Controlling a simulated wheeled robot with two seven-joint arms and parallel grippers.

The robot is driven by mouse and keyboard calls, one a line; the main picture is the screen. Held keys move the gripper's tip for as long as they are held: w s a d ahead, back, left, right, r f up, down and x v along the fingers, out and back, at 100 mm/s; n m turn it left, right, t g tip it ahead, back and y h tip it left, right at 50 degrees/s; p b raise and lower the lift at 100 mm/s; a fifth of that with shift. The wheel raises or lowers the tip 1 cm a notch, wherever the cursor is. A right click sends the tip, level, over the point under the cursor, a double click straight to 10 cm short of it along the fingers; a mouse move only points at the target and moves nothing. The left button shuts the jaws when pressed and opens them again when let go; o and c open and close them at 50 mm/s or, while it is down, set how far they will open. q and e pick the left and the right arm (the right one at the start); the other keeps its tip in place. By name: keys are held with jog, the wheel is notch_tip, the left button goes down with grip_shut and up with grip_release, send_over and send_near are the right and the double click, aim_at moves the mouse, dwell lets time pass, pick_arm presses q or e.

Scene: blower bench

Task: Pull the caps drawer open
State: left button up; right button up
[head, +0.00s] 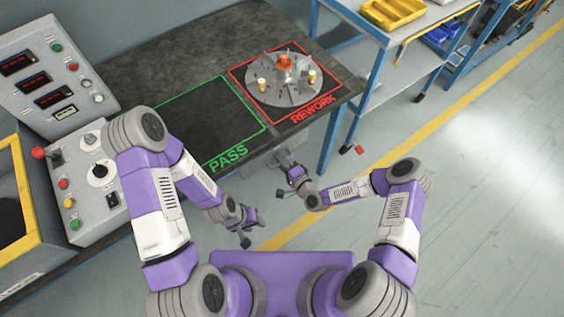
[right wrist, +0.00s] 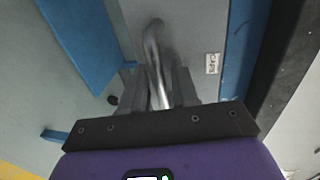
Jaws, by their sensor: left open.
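The grey drawer front (right wrist: 192,38) fills the upper middle of the right wrist view, with a small printed label (right wrist: 212,64) too blurred to read. A curved metal handle (right wrist: 155,50) stands out from it. My right gripper (right wrist: 160,88) has one finger on each side of the handle, close against it, and appears shut on it. My left gripper (head: 248,224) is open and empty, in front of the bench and apart from the drawer.
The dark bench top (head: 165,70) carries a green PASS frame (head: 228,158) and a round metal fixture (head: 283,82) inside the red REWORK frame. A control console (head: 55,85) stands at the left. A blue-framed rack (head: 335,110) stands right of the bench. The floor at right is clear.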

grip_shut()
